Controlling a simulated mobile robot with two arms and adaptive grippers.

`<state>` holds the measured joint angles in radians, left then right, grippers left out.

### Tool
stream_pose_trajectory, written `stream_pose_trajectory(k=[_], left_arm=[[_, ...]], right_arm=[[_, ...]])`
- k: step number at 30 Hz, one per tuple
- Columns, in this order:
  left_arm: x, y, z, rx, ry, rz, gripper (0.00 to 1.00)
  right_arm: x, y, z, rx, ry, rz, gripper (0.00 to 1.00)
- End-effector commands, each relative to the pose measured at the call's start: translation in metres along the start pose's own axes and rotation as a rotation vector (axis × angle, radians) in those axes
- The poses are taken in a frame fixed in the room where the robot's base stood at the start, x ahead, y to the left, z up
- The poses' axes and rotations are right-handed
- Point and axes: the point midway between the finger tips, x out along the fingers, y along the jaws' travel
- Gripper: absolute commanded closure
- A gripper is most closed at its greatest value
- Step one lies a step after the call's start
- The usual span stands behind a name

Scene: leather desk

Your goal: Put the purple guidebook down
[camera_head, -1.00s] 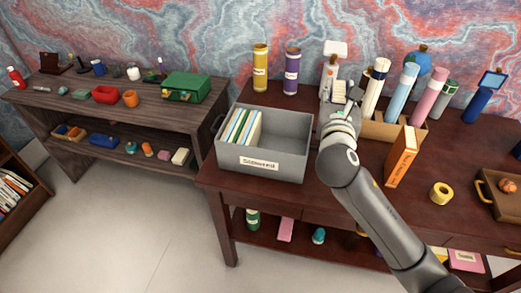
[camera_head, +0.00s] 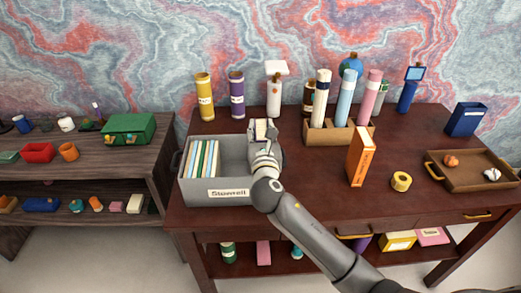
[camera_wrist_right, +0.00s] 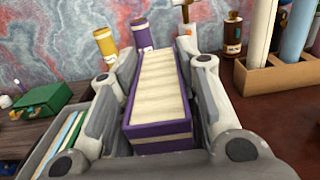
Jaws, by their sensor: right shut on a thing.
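The purple guidebook (camera_wrist_right: 160,135) is held between the fingers of my right gripper (camera_wrist_right: 155,95) in the right wrist view, its pale page edges facing the camera. In the head view my right gripper (camera_head: 264,135) is over the right side of the grey bin labelled Stanwell (camera_head: 229,194), with a small part of the guidebook (camera_head: 261,130) showing between the fingers. I cannot tell how far above the bin the book is. Several books (camera_head: 202,160) stand upright in the left part of the bin. My left gripper is not in view.
An orange book (camera_head: 361,157) stands right of my arm, near a yellow tape roll (camera_head: 401,181). A wooden holder (camera_head: 337,132) with tall tubes, a yellow tube (camera_head: 204,97) and a purple tube (camera_head: 237,96) stand behind. A brown tray (camera_head: 470,171) is far right.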

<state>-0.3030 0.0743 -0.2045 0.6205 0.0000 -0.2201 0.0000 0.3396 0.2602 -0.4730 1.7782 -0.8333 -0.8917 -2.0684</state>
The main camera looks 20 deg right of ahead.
Motion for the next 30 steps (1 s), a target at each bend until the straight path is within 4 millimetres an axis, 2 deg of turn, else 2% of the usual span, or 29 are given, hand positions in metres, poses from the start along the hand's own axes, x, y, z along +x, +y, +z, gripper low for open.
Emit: stream_pose_trajectory(k=[6,13,26,27,30], left_arm=[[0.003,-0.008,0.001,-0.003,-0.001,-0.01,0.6],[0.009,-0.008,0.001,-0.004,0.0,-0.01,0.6],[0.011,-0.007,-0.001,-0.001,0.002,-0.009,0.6],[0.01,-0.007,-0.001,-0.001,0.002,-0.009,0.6],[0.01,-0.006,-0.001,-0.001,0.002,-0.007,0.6]], right_arm=[[0.0,0.0,-0.019,0.0,-0.004,-0.001,1.0],[0.0,0.0,-0.05,0.001,-0.002,-0.001,1.0],[0.0,0.0,-0.057,0.0,-0.004,0.0,1.0],[0.0,0.0,-0.059,0.0,-0.001,0.0,0.66],[0.0,0.0,-0.058,0.0,-0.001,0.0,0.53]])
